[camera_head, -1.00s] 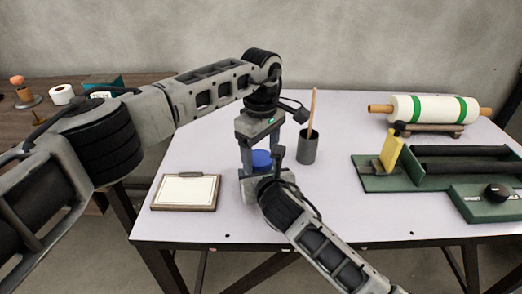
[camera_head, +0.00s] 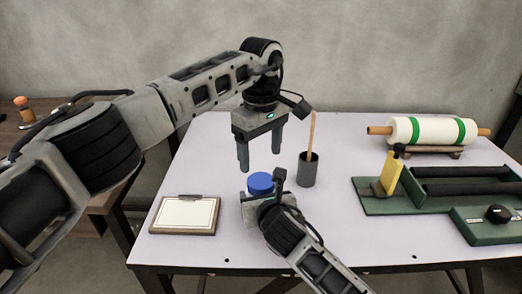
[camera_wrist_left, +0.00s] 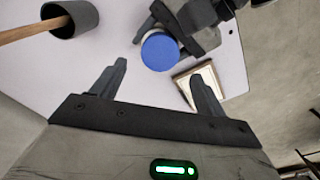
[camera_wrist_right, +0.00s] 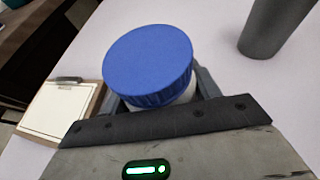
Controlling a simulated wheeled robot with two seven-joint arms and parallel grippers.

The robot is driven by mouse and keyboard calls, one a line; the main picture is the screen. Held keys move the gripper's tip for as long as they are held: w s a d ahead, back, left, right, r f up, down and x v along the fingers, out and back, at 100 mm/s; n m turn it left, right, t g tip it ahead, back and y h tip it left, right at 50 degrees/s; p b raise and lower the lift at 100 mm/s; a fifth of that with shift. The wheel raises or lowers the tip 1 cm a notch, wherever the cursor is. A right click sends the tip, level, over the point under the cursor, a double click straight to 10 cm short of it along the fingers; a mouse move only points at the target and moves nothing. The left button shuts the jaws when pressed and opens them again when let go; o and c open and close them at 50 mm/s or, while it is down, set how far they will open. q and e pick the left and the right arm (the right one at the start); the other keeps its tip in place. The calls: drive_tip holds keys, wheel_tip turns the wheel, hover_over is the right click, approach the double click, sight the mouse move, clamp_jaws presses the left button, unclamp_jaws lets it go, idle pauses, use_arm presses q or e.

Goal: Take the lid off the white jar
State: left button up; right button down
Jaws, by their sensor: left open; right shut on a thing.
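The jar's blue lid (camera_head: 260,183) sits on top of the white jar. It also shows in the left wrist view (camera_wrist_left: 160,52) and the right wrist view (camera_wrist_right: 150,62). Only a sliver of the white jar (camera_wrist_right: 187,97) shows under the lid's rim; the rest is hidden by my right gripper. My right gripper (camera_head: 264,202) is shut around the jar's body, below the lid. My left gripper (camera_head: 261,162) is open and empty above the lid, fingers pointing down, not touching it.
A dark cup (camera_head: 308,170) with a wooden stick stands just right of and behind the jar. A clipboard (camera_head: 185,216) lies at left. A green fixture (camera_head: 375,199) and a white roll with green bands (camera_head: 425,131) are at right. The table's front edge is close.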

sight(261, 180)
use_arm(q)
wheel_tip(261, 180, down, 6)
drive_tip(key=shift+f, duration=0.25)
drive_tip(key=c, duration=1)
use_arm(e)
drive_tip(key=shift+a, duration=0.1)
use_arm(q)
drive_tip(key=o, duration=1.1)
